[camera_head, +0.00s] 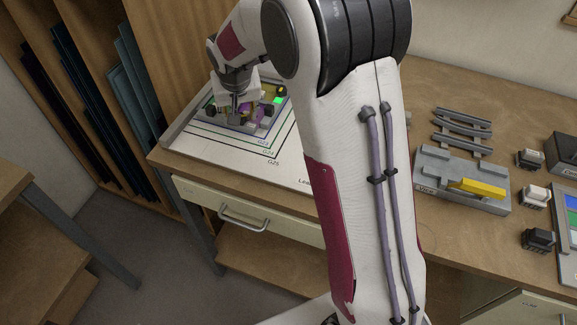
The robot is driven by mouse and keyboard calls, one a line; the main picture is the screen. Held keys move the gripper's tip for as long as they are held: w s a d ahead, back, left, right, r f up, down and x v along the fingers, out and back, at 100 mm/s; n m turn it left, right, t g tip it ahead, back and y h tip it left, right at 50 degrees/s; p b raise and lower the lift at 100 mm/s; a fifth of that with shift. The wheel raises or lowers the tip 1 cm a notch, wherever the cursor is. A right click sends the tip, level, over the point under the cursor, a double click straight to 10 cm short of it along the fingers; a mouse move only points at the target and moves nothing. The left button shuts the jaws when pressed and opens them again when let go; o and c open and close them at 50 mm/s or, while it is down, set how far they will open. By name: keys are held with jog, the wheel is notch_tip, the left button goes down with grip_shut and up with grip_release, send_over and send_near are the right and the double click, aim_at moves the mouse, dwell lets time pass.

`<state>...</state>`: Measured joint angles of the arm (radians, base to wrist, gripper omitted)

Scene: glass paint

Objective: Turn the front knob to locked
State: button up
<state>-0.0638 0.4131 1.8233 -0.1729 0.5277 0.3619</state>
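A small fixture (262,119) with purple, yellow and bright green parts stands on a white board (225,160) printed with nested outlines.
A grey block with a yellow lever (478,188) sits on the bench to the right, with a slatted rack (462,131) behind it. Several small dark and white blocks (534,196) stand further right. A wooden rack of dark panels (75,90) is at the left.

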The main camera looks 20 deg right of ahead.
jog(key=shift+d+n+y, duration=0.1)
jog(key=shift+n+y, duration=0.3)
jog(key=shift+n, duration=0.5)
jog(key=v, duration=0.8)
jog(key=s+r+g, duration=0.1)
jog(key=s+r, duration=0.1)
jog(key=s, duration=2.3)
jog(key=shift+d+r, duration=0.4)
jog(key=shift+f+g, duration=0.1)
jog(key=shift+g, duration=0.2)
